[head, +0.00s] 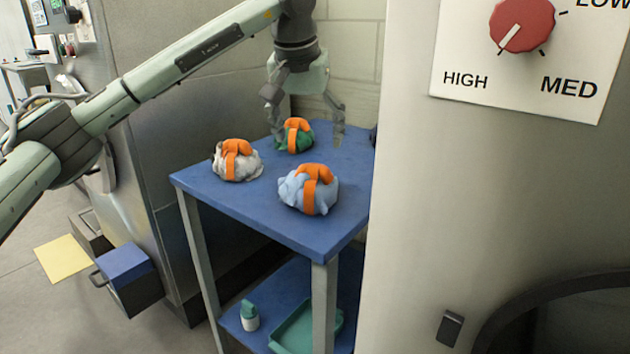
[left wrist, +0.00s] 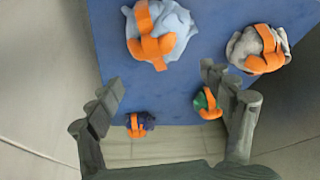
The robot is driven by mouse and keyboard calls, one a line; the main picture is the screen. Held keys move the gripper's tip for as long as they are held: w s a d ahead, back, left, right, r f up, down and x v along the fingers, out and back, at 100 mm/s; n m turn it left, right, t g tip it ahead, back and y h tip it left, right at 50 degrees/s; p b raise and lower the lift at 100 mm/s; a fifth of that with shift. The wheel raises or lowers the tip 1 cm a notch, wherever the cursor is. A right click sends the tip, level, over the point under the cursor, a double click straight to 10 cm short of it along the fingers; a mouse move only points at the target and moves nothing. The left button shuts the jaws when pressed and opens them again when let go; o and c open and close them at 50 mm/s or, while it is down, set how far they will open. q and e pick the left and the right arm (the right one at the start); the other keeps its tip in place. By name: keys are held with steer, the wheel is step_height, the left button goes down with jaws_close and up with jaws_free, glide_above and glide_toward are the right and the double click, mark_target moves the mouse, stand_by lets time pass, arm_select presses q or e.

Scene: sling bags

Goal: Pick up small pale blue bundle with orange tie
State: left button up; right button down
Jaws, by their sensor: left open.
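The pale blue bundle with an orange tie (head: 292,190) sits near the front right of the blue table top. It also shows in the left wrist view (left wrist: 177,22), at the top, beyond my fingertips. My left gripper (head: 307,130) is open and empty over the back of the table, behind the pale blue bundle and apart from it. Its two spread fingers also show in the left wrist view (left wrist: 160,80). A green bundle with an orange tie (head: 304,143) lies by the fingers, close to the right finger in the left wrist view. My right gripper is not in view.
A grey-white bundle with an orange tie (head: 224,163) sits at the table's left. A dark blue one (left wrist: 148,120) lies near the back edge. A large pale column (head: 480,210) hides the right side. The lower shelf holds a green tray (head: 280,342) and a bottle (head: 249,318).

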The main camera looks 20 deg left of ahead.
mark_target(314, 163)
arm_select(q)
step_height(314, 163, down, 2)
steer(key=x, duration=0.4)
steer(key=shift+w+d+f, duration=0.1)
steer(key=shift+d+f, duration=0.15)
steer(key=shift+f, duration=0.05)
jaws_close()
stand_by(0.4)
